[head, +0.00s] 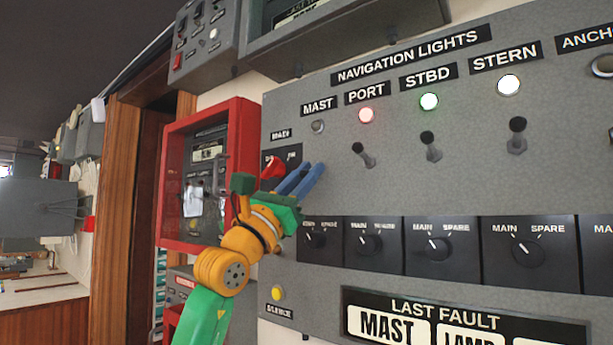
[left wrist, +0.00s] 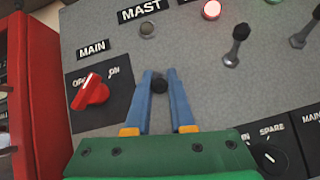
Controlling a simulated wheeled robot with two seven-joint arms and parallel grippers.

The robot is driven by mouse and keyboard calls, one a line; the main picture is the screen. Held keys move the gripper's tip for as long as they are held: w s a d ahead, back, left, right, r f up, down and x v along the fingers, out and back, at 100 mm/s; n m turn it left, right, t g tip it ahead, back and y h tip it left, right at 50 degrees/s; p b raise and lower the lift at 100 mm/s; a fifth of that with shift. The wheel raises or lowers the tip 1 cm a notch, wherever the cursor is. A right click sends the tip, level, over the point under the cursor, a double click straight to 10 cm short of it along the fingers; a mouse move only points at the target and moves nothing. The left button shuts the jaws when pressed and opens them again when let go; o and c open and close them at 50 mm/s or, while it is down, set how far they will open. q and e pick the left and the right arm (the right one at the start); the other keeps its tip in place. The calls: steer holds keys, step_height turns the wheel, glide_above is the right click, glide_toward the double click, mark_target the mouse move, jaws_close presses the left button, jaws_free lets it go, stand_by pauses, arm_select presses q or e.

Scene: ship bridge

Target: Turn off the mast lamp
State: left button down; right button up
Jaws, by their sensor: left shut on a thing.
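The MAST lamp (head: 318,126) on the grey navigation lights panel (head: 400,189) looks grey and unlit; it also shows in the left wrist view (left wrist: 148,29). Below it, the dark knob of the mast toggle switch (left wrist: 159,86) sits between the blue fingers of my left gripper (left wrist: 160,76). My left gripper (head: 314,170) is shut on this knob, and its fingers hide the switch in the head view. Which way the lever tilts is hard to tell. My right gripper is in neither view.
The PORT lamp (head: 366,115) glows red, STBD (head: 429,101) green and STERN (head: 508,85) white, with toggles below. A red MAIN knob (left wrist: 91,93) is left of my fingers. Rotary MAIN/SPARE knobs (head: 368,244) lie below. A red-framed box (head: 240,150) stands at left.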

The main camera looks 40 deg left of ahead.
arm_select(q)
steer(key=c, duration=0.9)
jaws_free()
steer(key=shift+c, duration=0.2)
steer(key=b+v, duration=0.5)
steer(key=v, duration=0.2)
